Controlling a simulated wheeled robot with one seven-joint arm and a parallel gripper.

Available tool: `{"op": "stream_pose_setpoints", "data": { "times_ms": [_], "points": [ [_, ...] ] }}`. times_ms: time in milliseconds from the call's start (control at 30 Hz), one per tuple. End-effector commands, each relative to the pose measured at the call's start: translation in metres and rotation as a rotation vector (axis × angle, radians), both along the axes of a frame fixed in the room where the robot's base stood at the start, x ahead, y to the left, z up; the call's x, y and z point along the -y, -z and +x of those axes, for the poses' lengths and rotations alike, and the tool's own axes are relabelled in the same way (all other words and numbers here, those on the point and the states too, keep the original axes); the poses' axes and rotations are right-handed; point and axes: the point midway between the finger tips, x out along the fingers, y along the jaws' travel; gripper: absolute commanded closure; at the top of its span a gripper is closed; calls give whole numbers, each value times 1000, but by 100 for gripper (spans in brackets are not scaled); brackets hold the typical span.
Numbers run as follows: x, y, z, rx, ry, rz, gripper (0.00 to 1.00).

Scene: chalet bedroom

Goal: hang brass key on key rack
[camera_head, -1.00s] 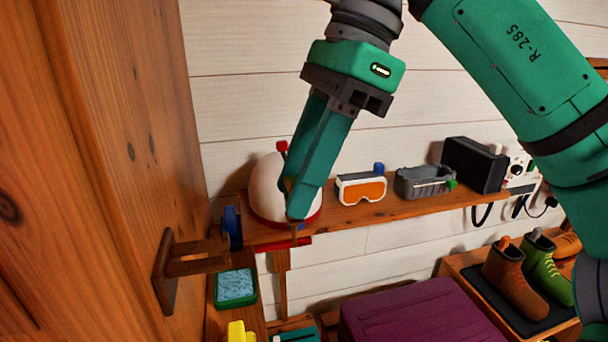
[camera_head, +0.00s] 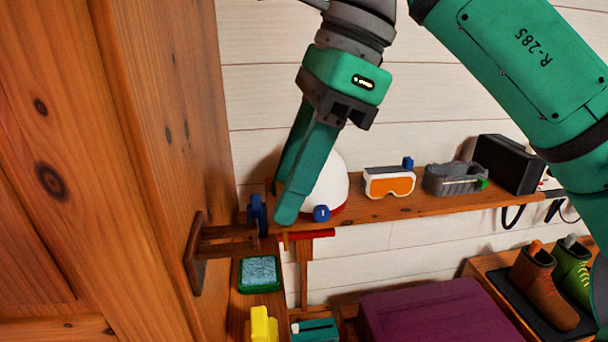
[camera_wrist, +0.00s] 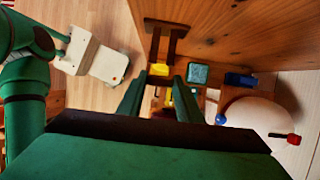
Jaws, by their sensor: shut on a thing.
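My gripper (camera_head: 282,205) points down in front of the shelf's left end, its green fingers close together. The wooden key rack (camera_head: 194,256), a plate with two pegs, is on the wardrobe's side, left of and slightly below the fingertips. The key appears apart from the pegs.
The shelf (camera_head: 400,208) holds a white helmet (camera_head: 328,185), goggles (camera_head: 389,186), a grey item (camera_head: 455,178) and a black box (camera_head: 508,163). A blue item (camera_head: 257,214) stands near the rack. Below are a green tray (camera_head: 259,288), a yellow object (camera_head: 261,325) and a purple box (camera_head: 430,320).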

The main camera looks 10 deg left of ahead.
Motion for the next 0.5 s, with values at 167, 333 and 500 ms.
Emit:
{"op": "stream_pose_setpoints", "data": {
  "times_ms": [167, 333, 500],
  "points": [
    [-11, 1, -3, 0, -2, 1, 90],
    [-20, 1, -6, 0, -1, 0, 90],
    [-30, 1, -9, 1, -2, 0, 90]
  ]
}}
